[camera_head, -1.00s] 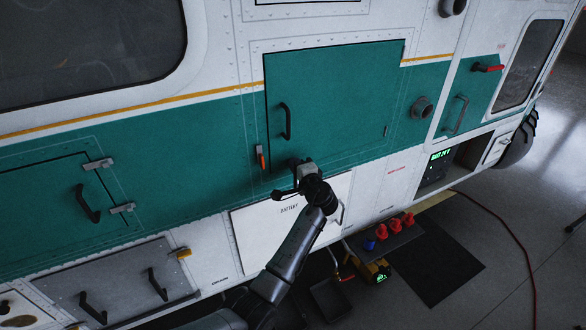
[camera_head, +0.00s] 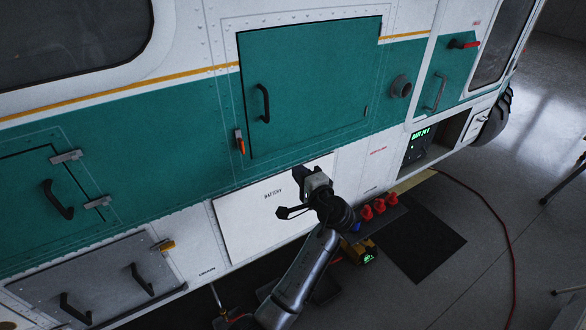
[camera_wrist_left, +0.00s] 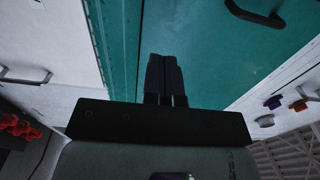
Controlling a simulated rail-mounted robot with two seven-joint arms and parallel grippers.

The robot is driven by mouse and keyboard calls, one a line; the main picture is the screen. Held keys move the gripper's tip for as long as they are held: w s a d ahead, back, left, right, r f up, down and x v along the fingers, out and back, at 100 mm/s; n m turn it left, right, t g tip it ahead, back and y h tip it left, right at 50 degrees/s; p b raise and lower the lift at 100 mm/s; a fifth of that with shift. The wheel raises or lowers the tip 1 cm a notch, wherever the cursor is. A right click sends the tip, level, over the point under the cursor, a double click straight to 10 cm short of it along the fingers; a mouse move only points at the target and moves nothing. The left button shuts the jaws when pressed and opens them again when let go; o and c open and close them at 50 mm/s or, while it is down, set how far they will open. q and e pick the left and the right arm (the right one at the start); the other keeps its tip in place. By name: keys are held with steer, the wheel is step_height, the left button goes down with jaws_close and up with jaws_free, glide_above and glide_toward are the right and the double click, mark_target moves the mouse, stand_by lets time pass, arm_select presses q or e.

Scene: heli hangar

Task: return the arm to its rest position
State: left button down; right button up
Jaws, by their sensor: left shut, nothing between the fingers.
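My left gripper (camera_head: 290,193) is in front of the white battery panel (camera_head: 252,222) on the helicopter's side, at the panel's upper right. Its arm comes up from the bottom of the head view. In the left wrist view its two dark fingers (camera_wrist_left: 164,76) lie together, with nothing between them. The wrist view looks up along the white and teal fuselage. The gripper appears apart from the panel, though the exact gap is hard to tell. My right gripper is not in view.
A closed teal door (camera_head: 310,85) with a black handle (camera_head: 263,103) is above the gripper. Several red caps (camera_head: 378,206) and a yellow-and-black device (camera_head: 366,253) are low on the right. A red cable (camera_head: 503,228) crosses the floor. The open floor lies at right.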

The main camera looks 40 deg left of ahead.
arm_select(q)
steer(key=shift+s+d, duration=0.1)
steer(key=shift+d, duration=0.35)
steer(key=s+d+f+n+t+h+p, duration=0.1)
steer(key=s+d+n+t+h+p, duration=0.15)
steer(key=s+d+h, duration=0.4)
steer(key=s+d+n+t+h+p, duration=0.1)
steer(key=s+d+t+h, duration=0.25)
steer(key=d+h, duration=0.55)
steer(key=s+d+f+m+g+h+p, duration=0.1)
steer(key=s+f+g+p, duration=0.2)
steer(key=s, duration=1)
steer(key=s+d+f+m+g+h+p, duration=0.1)
steer(key=s+f+g+p, duration=0.3)
steer(key=s+f, duration=0.6)
steer(key=s, duration=0.4)
steer(key=shift+s, duration=0.25)
